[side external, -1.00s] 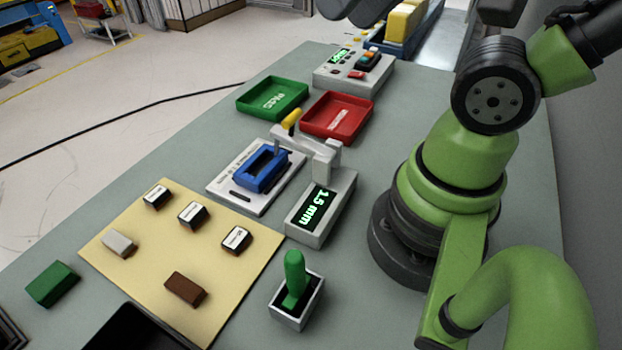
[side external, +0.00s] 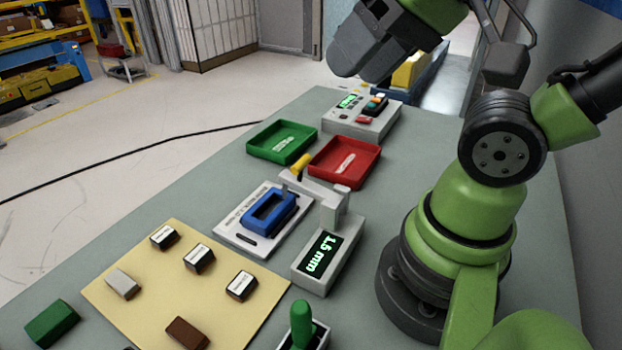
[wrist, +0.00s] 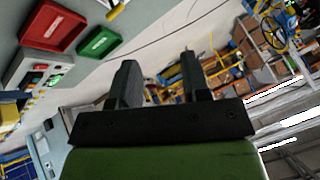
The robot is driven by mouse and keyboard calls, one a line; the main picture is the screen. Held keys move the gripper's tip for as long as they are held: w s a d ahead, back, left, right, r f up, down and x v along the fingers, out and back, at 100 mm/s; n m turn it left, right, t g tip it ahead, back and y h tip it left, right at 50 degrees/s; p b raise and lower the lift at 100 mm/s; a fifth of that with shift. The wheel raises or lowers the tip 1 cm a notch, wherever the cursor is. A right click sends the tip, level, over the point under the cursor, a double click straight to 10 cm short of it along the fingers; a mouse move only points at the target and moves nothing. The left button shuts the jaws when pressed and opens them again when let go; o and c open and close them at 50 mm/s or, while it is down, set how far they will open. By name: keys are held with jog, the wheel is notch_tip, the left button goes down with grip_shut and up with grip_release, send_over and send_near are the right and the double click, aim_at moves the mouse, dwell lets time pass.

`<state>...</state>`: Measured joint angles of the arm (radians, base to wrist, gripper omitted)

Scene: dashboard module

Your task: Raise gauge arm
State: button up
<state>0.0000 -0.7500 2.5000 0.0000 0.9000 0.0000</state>
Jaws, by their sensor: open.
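The gauge (side external: 325,255) is a grey box with a green display reading 1.5 mm. Its white gauge arm (side external: 322,188) reaches left from a short post, with a yellow knob (side external: 300,165) at its end. The arm's end is over the far edge of a blue frame-shaped part (side external: 270,213) in a white fixture plate (side external: 228,232). I cannot tell whether it touches the part. My gripper (side external: 347,60) is high above the far end of the table, well away from the knob. In the wrist view my gripper (wrist: 158,78) has its fingers apart with nothing between them.
Beyond the gauge are a green tray (side external: 255,148), a red tray (side external: 372,168) and a control box (side external: 362,122) with buttons. A tan mat (side external: 215,300) with several small blocks lies nearer. A green joystick (side external: 301,320) stands at the front. The air around the knob looks clear.

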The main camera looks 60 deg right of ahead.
dwell(0.4)
jog(key=m+g+h, duration=0.2)
jog(key=m+g, duration=0.6)
jog(key=m, duration=0.6)
send_over(299, 162)
jog(key=f, duration=1)
jog(key=shift+w+a+f, duration=0.1)
jog(key=shift+w, duration=0.15)
jog(key=shift+f, duration=0.55)
jog(key=f, duration=0.9)
jog(key=shift+s+f, duration=0.1)
jog(key=shift+s, duration=0.2)
grip_shut()
